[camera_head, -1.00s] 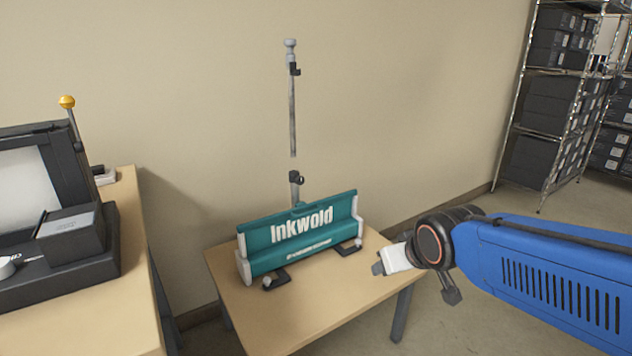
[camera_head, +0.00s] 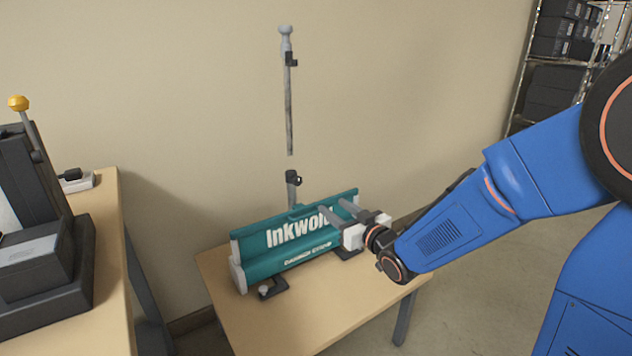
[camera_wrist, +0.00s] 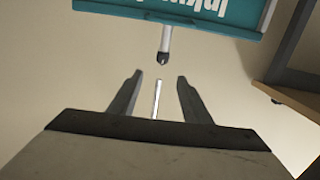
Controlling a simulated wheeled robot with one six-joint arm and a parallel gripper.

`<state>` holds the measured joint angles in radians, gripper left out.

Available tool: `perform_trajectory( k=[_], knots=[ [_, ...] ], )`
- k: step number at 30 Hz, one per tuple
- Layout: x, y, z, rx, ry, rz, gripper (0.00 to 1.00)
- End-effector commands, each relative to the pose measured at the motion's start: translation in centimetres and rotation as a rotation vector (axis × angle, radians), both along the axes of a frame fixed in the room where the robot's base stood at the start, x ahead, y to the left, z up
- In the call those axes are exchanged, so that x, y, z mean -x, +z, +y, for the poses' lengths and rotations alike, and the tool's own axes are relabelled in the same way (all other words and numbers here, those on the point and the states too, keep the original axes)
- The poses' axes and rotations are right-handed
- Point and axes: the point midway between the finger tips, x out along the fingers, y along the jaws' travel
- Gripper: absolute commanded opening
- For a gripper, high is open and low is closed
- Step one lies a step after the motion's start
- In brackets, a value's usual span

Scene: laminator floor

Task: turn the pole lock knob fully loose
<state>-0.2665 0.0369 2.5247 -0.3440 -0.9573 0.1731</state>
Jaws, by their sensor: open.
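The pole lock knob (camera_head: 297,178) is a small black piece at the top of the short lower pole, behind the teal Inkwold banner cassette (camera_head: 265,265). The thin grey upper pole (camera_head: 289,90) stands above it, with a visible gap between the two. My gripper (camera_head: 337,209) is open and empty, in front of the cassette's right part, lower than the knob and to its right. In the wrist view the picture is inverted. The dark lock collar with the knob (camera_wrist: 162,57) lies just beyond my open fingertips (camera_wrist: 158,79); the knob's turn cannot be told.
The cassette stands on a small wooden table (camera_head: 320,310) with free surface in front. A second table (camera_head: 105,285) with a black machine (camera_head: 45,275) is at the left. Metal shelving (camera_head: 530,75) with dark boxes stands at the back right. The wall behind is bare.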

Motion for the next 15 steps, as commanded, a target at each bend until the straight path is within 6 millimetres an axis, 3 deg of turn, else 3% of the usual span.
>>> perform_trajectory(
  k=[8,15],
  knots=[
    [-0.3,-0.1,2.0,-0.044,0.049,-0.044,0.44],
    [-2.8,-0.1,3.7,-0.044,0.05,-0.044,0.44]
  ],
)
